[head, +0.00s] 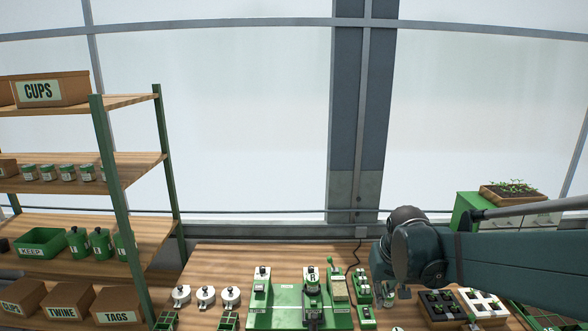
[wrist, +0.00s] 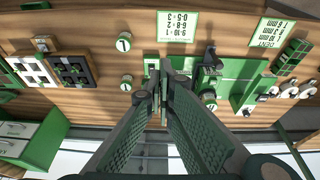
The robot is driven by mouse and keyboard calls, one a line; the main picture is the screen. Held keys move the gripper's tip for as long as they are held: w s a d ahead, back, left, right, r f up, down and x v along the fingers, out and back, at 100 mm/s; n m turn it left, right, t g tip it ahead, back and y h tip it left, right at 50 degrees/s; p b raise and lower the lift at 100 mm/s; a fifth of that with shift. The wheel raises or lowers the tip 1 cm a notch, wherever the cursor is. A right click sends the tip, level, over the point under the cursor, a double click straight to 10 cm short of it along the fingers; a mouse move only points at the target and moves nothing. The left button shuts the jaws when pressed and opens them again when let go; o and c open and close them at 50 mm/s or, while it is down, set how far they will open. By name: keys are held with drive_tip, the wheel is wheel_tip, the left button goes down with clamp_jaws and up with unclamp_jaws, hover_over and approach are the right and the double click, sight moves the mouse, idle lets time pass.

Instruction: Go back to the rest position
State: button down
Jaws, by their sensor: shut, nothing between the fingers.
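My gripper shows in the wrist view (wrist: 162,80), its two long fingers drawn together at the tips with nothing between them. In the head view my dark teal arm comes in from the right over the table, and its end hangs above the table just right of the green seeder (head: 260,318). The fingers are mostly hidden there by the arm. The seeder also shows in the wrist view (wrist: 243,92), right of my fingertips.
A black tray (head: 440,318) and a white tray (head: 480,309) lie below my arm. Several white lidded pots (head: 205,296) stand left of the seeder. A wooden shelf (head: 120,101) with boxes and tins is at far left. A green cabinet (head: 466,212) stands behind my arm.

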drive_tip(key=s+a+f+t+b, duration=0.1)
drive_tip(key=s+b, duration=0.4)
drive_tip(key=s, duration=1.6)
drive_tip(key=shift+a+t+b, duration=0.35)
drive_tip(key=shift+a+t, duration=0.3)
drive_tip(key=shift+t, duration=0.75)
drive_tip(key=shift+w+r, duration=0.1)
drive_tip(key=shift+w, duration=0.1)
